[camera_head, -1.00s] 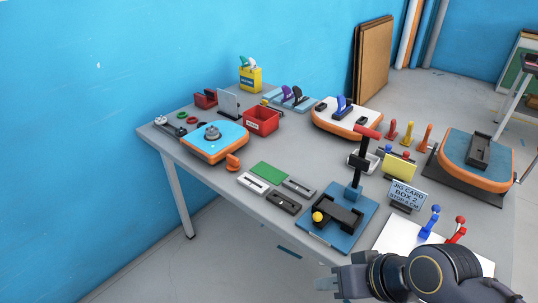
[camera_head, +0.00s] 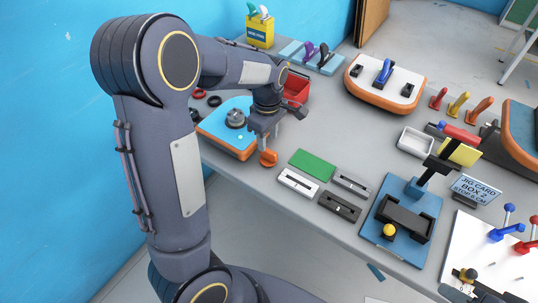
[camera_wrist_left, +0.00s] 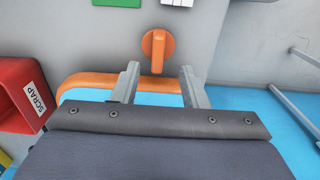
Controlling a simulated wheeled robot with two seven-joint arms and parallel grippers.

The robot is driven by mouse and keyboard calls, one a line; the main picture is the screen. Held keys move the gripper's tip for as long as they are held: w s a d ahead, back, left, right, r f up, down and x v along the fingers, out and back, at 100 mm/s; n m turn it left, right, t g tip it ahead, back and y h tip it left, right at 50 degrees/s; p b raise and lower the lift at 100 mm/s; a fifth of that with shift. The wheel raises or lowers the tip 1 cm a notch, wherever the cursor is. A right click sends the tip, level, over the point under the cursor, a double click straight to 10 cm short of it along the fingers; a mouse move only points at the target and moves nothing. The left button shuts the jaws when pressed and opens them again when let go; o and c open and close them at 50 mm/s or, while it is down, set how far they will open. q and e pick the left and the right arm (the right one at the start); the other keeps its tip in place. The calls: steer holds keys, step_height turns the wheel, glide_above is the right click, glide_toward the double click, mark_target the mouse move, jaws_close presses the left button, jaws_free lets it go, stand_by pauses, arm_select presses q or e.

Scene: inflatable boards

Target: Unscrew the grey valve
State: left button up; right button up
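The grey valve (camera_head: 236,118) is a round knob on top of a blue board with an orange rim (camera_head: 232,148), at the left of the table. My left gripper (camera_head: 266,136) hangs over the board's right edge, to the right of the valve and apart from it. In the left wrist view the left gripper (camera_wrist_left: 159,70) is open and empty, with the orange rim (camera_wrist_left: 85,82) behind its fingers. An orange lever (camera_wrist_left: 158,48) shows just beyond the fingertips. The valve is hidden there. My right gripper (camera_head: 472,283) shows only partly at the bottom right.
A red SCRAP bin (camera_wrist_left: 22,95) stands close beside the left gripper; it also shows in the head view (camera_head: 297,88). A green plate (camera_head: 312,164) and small grey blocks lie right of the board. A blue jig (camera_head: 375,225) stands farther right.

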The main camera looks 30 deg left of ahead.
mark_target(268, 150)
arm_select(q)
step_height(268, 150, down, 2)
steer(key=shift+s+d, duration=0.1)
steer(key=f, duration=0.4)
steer(key=shift+w+f+p, duration=0.2)
steer(key=shift+w+p, duration=0.05)
steer(key=shift+p, duration=0.15)
jaws_close()
